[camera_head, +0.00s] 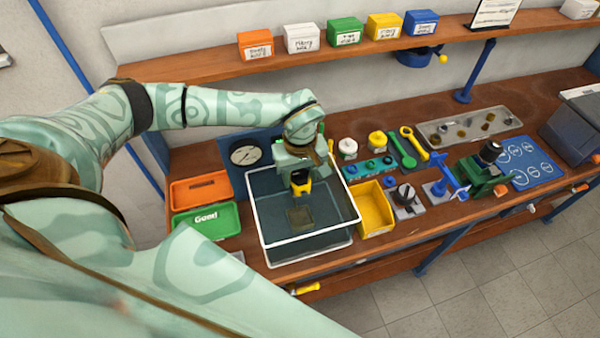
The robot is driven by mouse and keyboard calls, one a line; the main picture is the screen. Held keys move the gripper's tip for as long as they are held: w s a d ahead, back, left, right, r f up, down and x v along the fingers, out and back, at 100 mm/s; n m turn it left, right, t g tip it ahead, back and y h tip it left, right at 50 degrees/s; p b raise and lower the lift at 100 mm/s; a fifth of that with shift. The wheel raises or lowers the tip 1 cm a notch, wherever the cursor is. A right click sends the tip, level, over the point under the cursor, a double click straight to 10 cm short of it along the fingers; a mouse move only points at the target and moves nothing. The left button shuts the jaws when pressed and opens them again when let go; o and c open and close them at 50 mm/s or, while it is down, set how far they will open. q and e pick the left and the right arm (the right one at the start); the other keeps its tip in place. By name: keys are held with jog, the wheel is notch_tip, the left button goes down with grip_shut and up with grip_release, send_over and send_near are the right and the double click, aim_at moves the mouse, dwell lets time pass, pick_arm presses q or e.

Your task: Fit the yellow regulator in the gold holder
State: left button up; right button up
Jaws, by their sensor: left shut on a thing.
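My left gripper (301,176) is over the clear water tank (350,218), pointing down. It is shut on the yellow regulator (303,188), of which only a small yellow part shows below the dark fingers. A brownish-gold square block (300,216) sits low in the tank, just below the gripper in the picture; it looks like the gold holder, but its details are blurred. The regulator appears apart from it and above it. My right gripper is out of view.
A round gauge (244,154) stands behind the tank. Orange (201,188) and green (208,221) bins are left of it. A yellow bin (373,208) is close on the right, beside a black-knobbed fixture (405,198). A metal tray (465,128) lies further right.

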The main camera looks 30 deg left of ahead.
pick_arm(q)
jog(key=shift+f+b, duration=2)
jog(key=shift+f, duration=2.05)
dwell(4.0)
